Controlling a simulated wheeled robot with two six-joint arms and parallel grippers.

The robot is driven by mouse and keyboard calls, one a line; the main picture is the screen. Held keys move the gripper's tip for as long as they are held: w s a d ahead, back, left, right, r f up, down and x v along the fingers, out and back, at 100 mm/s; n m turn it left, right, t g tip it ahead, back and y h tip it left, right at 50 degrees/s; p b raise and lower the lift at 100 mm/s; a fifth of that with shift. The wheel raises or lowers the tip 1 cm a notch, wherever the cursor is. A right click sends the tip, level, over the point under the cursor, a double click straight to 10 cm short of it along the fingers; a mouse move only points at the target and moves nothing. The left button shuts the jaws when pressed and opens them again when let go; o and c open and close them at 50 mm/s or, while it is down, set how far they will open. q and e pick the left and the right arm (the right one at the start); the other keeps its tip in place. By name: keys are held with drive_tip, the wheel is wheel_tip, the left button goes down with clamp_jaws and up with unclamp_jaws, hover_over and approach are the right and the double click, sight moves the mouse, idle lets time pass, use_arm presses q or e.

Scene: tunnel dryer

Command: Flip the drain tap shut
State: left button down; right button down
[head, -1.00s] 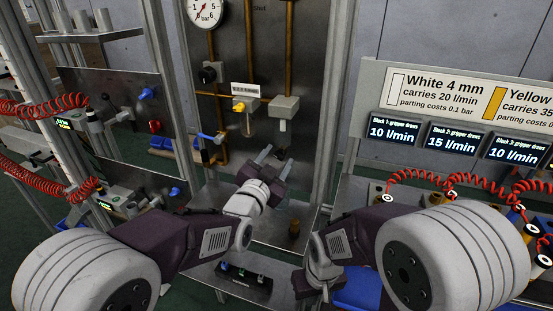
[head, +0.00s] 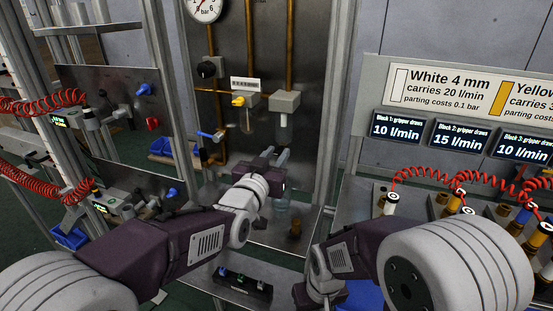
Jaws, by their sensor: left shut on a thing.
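My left gripper (head: 277,156) reaches up in front of the steel panel. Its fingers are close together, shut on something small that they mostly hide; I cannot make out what. Just above the fingertips, a clear bowl (head: 284,131) hangs under a grey block (head: 285,102). A drain tap cannot be made out at the bowl's lower end. A blue lever (head: 207,135) sits on the brass pipework to the left, apart from the gripper. My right gripper (head: 320,292) is low at the bottom centre, folded under its arm; its fingers are unclear.
Coiled red hoses and fittings crowd the right bench (head: 352,204). A dark block (head: 243,283) lies below.

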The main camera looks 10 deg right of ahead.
use_arm(q)
drive_tip(key=c, duration=1.1)
unclamp_jaws()
drive_tip(key=shift+c, duration=0.2)
drive_tip(key=b+v, duration=0.1)
drive_tip(key=v, duration=0.8)
drive_tip(key=shift+a, duration=0.15)
